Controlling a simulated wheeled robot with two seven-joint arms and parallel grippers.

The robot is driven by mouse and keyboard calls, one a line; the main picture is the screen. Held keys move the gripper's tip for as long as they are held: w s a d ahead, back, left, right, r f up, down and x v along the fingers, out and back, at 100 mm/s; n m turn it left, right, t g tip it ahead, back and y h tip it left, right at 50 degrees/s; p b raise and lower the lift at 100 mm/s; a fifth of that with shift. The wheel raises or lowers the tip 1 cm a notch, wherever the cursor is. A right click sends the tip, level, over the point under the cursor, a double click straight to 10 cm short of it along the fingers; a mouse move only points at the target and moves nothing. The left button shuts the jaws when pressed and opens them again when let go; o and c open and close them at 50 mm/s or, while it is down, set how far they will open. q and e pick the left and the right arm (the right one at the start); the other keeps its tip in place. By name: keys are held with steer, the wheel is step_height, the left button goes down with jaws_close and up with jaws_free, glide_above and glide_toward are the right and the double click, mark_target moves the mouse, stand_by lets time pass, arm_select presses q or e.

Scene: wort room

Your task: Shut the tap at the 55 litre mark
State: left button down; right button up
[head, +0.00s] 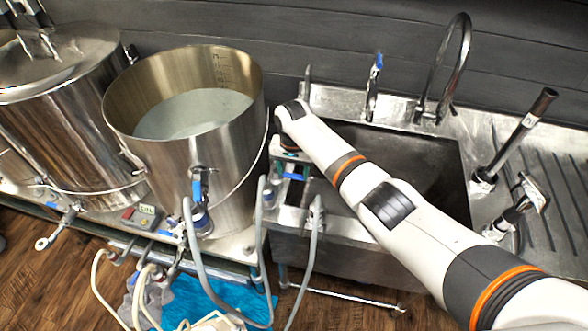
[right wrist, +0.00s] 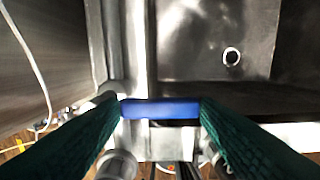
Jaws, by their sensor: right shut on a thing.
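An open steel pot (head: 185,140) stands left of the sink. Pale liquid (head: 195,113) fills part of it, and a dark scale (head: 221,66) is marked on its inner wall above the liquid. The numbers are too small to read. My right gripper (head: 291,172) is low between the pot and the sink, mostly hidden under my wrist. In the right wrist view its green fingers (right wrist: 160,112) are shut on a blue tap handle (right wrist: 160,109), which lies crosswise between them. My left gripper is not in view.
The steel sink (head: 400,150) lies under my right arm, with a curved spout (head: 463,45) and a blue-handled valve (head: 378,62) behind it. A lidded vessel (head: 70,110) stands at left. Hoses (head: 190,250) hang in front of the pot, near its blue-handled valve (head: 197,190).

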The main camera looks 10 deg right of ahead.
mark_target(293, 175)
steer(key=o, duration=1.4)
step_height(293, 175, up, 12)
steer(key=b, duration=0.2)
